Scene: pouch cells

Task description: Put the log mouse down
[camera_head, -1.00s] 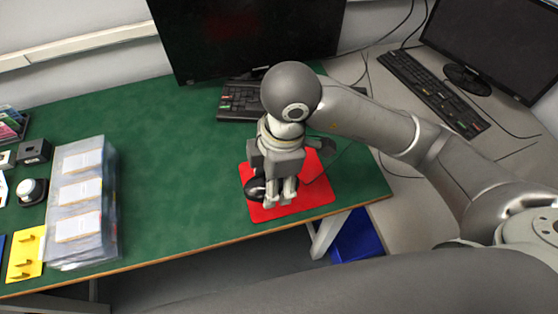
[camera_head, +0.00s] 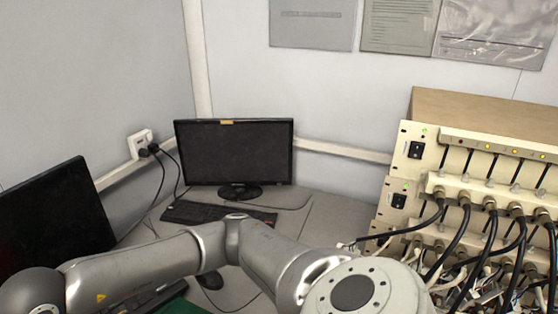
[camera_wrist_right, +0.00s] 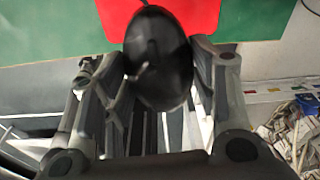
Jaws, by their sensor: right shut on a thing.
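The log mouse (camera_wrist_right: 158,55) is black and rounded, and shows in the right wrist view between the fingers of my right gripper (camera_wrist_right: 160,82). The gripper is shut on it. The mouse overlaps the red mat (camera_wrist_right: 205,18) on the green table (camera_wrist_right: 60,30) in that view. I cannot tell whether it touches the mat. The head view shows my right arm but not its gripper or the held mouse. My left gripper is in neither current view.
In the head view, a monitor (camera_head: 235,152) and keyboard (camera_head: 215,212) stand on a grey desk (camera_head: 325,225). A dark mouse (camera_head: 210,280) lies there. A rack with cables (camera_head: 470,190) stands at the right. Another monitor (camera_head: 55,220) is at the left edge.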

